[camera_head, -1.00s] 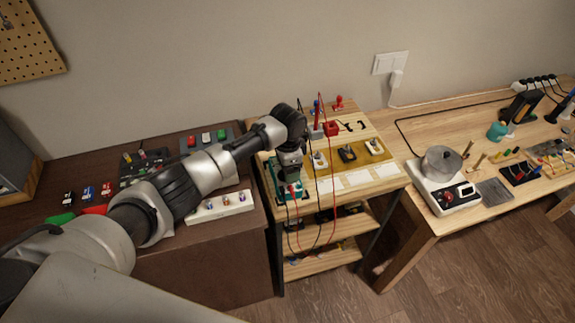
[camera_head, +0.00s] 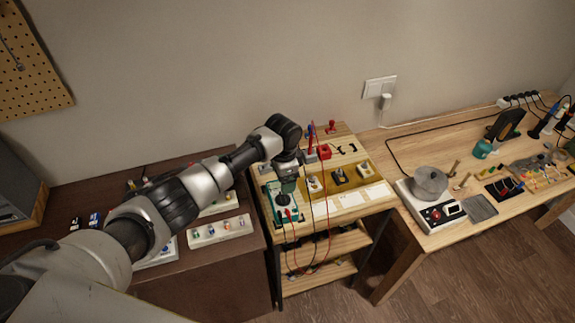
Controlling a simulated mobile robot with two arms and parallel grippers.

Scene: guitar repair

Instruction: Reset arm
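My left arm reaches in from the lower left across the dark brown cabinet. My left gripper (camera_head: 287,184) points down above a green multimeter (camera_head: 282,213) with a black dial, at the left front of the light wooden shelf unit. The fingers are small and dark here, so I cannot tell whether they are open or shut, or whether they touch the multimeter. Red and black test leads (camera_head: 312,220) hang down beside the gripper. My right gripper is not in view.
The brown cabinet (camera_head: 215,275) carries a white block with several small parts (camera_head: 219,229). On the right, a wooden workbench (camera_head: 430,150) holds a white device with a metal pot (camera_head: 430,183) and several tools. A wall socket (camera_head: 380,88) is behind.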

